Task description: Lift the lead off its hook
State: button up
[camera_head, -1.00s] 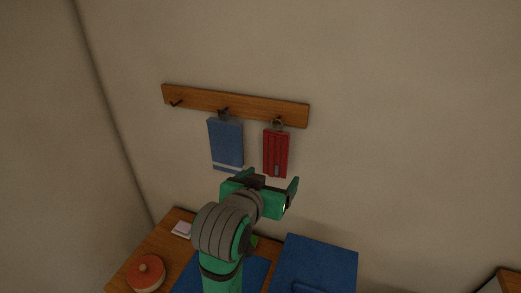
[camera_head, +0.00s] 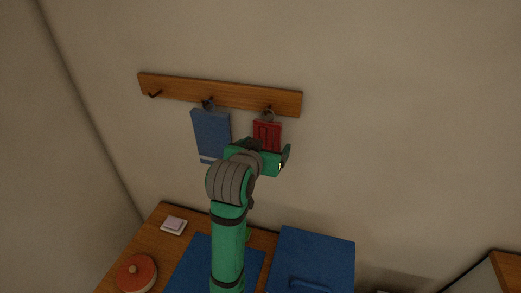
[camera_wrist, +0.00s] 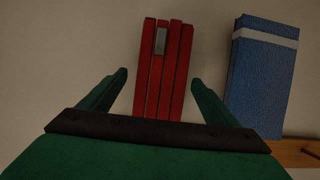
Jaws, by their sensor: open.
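The lead is a red folded bundle (camera_head: 267,134) with a metal clip, hanging by a ring from the right hook of the wooden rail (camera_head: 225,94). In the wrist view the red lead (camera_wrist: 165,68) stands between the fingers, its grey clip near one end. My gripper (camera_head: 268,152) is open in front of the lead's lower part and hides it in the head view. In the wrist view my gripper's fingers (camera_wrist: 158,92) are spread on either side of the lead, with gaps visible. Whether the lead lies fully within their reach is unclear.
A blue cloth-like item (camera_head: 211,133) hangs close by on the middle hook; it also shows in the wrist view (camera_wrist: 262,75). The left hook (camera_head: 155,94) is empty. Below are a wooden top, a red round lidded pot (camera_head: 137,273), a small pale block (camera_head: 174,225) and a blue box (camera_head: 315,262).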

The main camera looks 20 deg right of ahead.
aim_at(266, 146)
jog(key=shift+x, duration=1.15)
jog(key=shift+a, duration=0.1)
jog(key=shift+c, duration=0.4)
jog(key=c, duration=1.1)
jog(key=shift+r, duration=0.6)
jog(key=shift+r, duration=0.35)
jog(key=shift+r, duration=0.3)
jog(key=shift+s+a, duration=0.55)
jog(key=shift+s, duration=0.25)
jog(key=shift+s+a, duration=0.55)
jog(key=shift+s, duration=0.25)
jog(key=shift+s+a, duration=0.6)
jog(key=shift+s, duration=0.25)
